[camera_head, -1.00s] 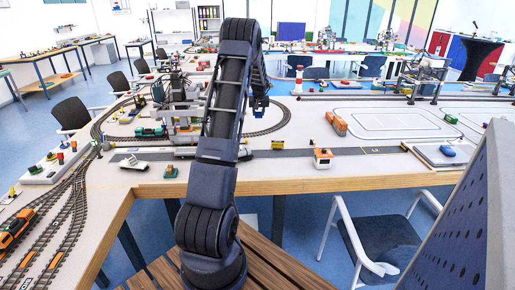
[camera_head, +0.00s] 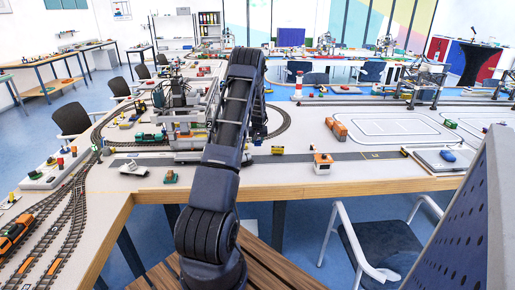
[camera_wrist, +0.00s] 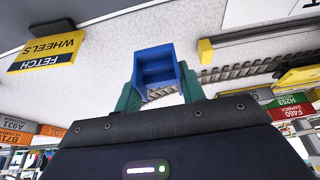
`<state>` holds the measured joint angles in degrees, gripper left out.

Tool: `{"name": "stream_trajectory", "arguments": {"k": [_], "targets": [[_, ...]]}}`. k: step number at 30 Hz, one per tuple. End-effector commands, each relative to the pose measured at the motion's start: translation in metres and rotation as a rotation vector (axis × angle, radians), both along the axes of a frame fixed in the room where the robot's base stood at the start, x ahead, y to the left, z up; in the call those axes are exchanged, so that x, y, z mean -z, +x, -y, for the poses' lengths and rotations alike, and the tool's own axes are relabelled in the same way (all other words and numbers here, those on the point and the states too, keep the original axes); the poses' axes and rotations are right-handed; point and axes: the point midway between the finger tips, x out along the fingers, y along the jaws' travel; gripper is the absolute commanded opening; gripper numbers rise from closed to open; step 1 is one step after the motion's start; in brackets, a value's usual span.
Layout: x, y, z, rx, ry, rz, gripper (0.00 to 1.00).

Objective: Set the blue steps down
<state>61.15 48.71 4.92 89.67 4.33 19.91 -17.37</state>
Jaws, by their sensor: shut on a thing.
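In the wrist view my gripper (camera_wrist: 159,90) has its two teal fingers on either side of the blue steps (camera_wrist: 157,68), shut on them. The steps look like a small blue block with a hollow, stepped face. They appear against a pale grey table surface (camera_wrist: 120,30); I cannot tell whether they touch it. In the head view my dark arm rises in the middle and hides my gripper and the steps.
Rail track (camera_wrist: 235,70) and a yellow-ended bar (camera_wrist: 206,51) are on the other side. The layout table holds an orange-and-white vehicle (camera_head: 323,162), a white boat-like model (camera_head: 133,167) and a lighthouse (camera_head: 298,85).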

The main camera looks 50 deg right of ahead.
Motion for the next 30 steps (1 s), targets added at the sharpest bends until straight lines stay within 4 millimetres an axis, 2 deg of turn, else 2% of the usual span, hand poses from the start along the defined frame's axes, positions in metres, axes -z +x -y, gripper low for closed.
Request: {"name": "stream_trajectory", "arguments": {"k": [5, 14, 25, 26, 29, 30], "targets": [[0.009, 0.0, 0.0, 0.0, 0.0, 0.0, 0.17], [0.045, 0.0, 0.0, 0.0, 0.001, -0.001, 0.17], [0.048, 0.0, 0.0, 0.0, 0.0, 0.0, 0.17], [0.048, 0.0, 0.0, 0.0, 0.0, 0.0, 0.41], [0.048, 0.0, 0.0, 0.0, -0.001, 0.001, 0.61], [0.048, 0.0, 0.0, 0.0, -0.001, 0.001, 0.61]]}}
